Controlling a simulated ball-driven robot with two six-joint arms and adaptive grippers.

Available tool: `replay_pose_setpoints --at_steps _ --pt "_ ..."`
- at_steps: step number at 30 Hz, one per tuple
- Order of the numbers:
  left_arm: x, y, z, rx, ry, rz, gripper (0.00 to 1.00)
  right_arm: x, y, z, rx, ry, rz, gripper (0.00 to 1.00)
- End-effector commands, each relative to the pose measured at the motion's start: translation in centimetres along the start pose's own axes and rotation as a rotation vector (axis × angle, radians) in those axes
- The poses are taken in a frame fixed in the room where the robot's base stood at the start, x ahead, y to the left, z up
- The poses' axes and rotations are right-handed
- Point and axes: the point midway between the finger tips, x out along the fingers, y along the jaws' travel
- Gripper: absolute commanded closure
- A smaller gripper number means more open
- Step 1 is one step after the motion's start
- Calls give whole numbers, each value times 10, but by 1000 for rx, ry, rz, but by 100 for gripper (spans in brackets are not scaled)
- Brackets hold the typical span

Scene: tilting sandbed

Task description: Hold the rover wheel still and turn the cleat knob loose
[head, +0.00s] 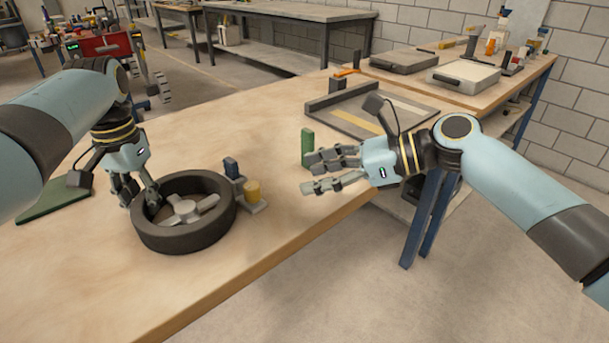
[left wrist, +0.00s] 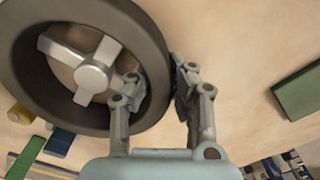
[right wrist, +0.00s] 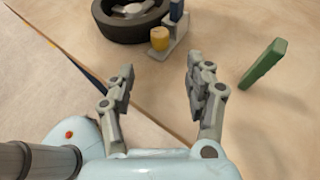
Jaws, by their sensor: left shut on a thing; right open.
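The rover wheel (head: 190,240), a dark tyre with a pale spoked hub, lies flat on the wooden table. My left gripper (head: 138,195) is shut on its rim at the far left side. In the left wrist view one finger is inside the tyre (left wrist: 140,40) and one outside. A yellow knob (head: 252,191) stands on a small grey bracket beside the wheel, with an upright dark blue block (head: 231,168) behind it. The knob also shows in the right wrist view (right wrist: 159,39). My right gripper (head: 308,172) is open and empty, to the right of the knob and apart from it.
A green upright block (head: 307,147) stands near my right gripper. A dark green mat (head: 50,197) lies at the left. A grey-framed tray (head: 340,96) sits at the table's far right.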

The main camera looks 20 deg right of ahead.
Motion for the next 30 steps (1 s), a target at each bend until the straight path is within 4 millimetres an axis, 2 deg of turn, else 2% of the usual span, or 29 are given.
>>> replay_pose_setpoints --at_steps 7,13,17,20,30 --pt "0 0 0 0 1 0 100 1 1 0 3 1 -6 47" --pt "0 0 0 0 1 0 100 3 22 -1 58 8 -132 47" --pt "0 0 0 0 1 0 100 4 26 2 79 -2 -193 47" --pt "0 0 0 0 1 0 100 14 23 4 83 -5 -201 47" --pt "-1 0 0 0 1 0 100 83 10 3 85 -5 -197 47"
